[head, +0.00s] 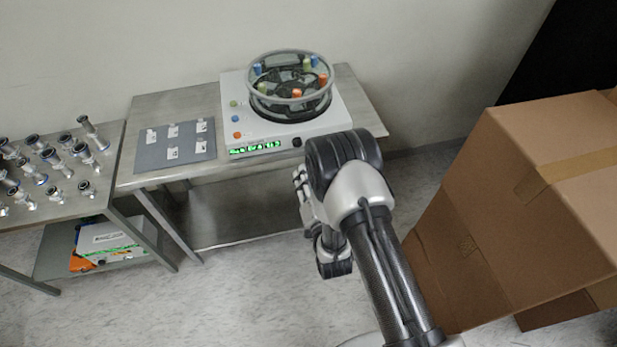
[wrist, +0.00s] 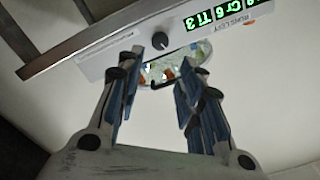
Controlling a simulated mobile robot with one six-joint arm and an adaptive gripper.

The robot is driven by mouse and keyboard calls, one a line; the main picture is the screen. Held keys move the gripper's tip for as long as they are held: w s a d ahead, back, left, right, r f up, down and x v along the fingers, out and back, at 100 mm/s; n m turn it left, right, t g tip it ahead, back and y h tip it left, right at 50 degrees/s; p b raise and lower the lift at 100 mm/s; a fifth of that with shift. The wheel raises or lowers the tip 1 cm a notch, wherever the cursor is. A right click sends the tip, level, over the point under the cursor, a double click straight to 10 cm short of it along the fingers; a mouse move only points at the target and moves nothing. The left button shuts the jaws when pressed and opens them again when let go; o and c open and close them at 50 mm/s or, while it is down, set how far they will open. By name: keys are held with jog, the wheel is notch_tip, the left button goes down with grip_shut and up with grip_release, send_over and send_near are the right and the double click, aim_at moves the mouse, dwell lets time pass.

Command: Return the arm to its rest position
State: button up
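My arm (head: 385,250) rises from the bottom of the head view and bends at a dark joint in front of the metal table. My gripper (wrist: 172,50) shows in the wrist view with its two blue-padded fingers apart and nothing between them. Beyond the fingers in the wrist view is the front of a white machine (wrist: 120,62) with a green display and a black knob.
The white machine (head: 341,117), with a round clear-lidded top, stands on the metal table (head: 205,103) beside a grey mat (head: 150,157). Metal fittings cover a left table (head: 105,190). Large cardboard boxes (head: 500,215) stand close on the right. The floor at lower left is clear.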

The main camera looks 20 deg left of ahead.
jog(key=shift+w+r, duration=0.1)
dwell(0.3)
jog(key=w+d+r+g+h, duration=0.25)
jog(key=w+d+r, duration=0.25)
jog(key=w+r, duration=0.45)
jog(key=s+d+r+g+h, duration=0.3)
jog(key=s+d+r+h, duration=0.35)
jog(key=d+r, duration=0.85)
jog(key=s+d+r+g, duration=0.1)
jog(key=s+d, duration=0.2)
jog(key=s, duration=0.7)
jog(key=s+d+r+g, duration=0.2)
jog(key=s+d, duration=0.2)
jog(key=s, duration=0.6)
jog(key=s+d+r+n+g, duration=0.1)
jog(key=s+d+r+g, duration=0.1)
jog(key=s, duration=0.7)
jog(key=shift+s+d, duration=0.4)
jog(key=shift+d, duration=0.5)
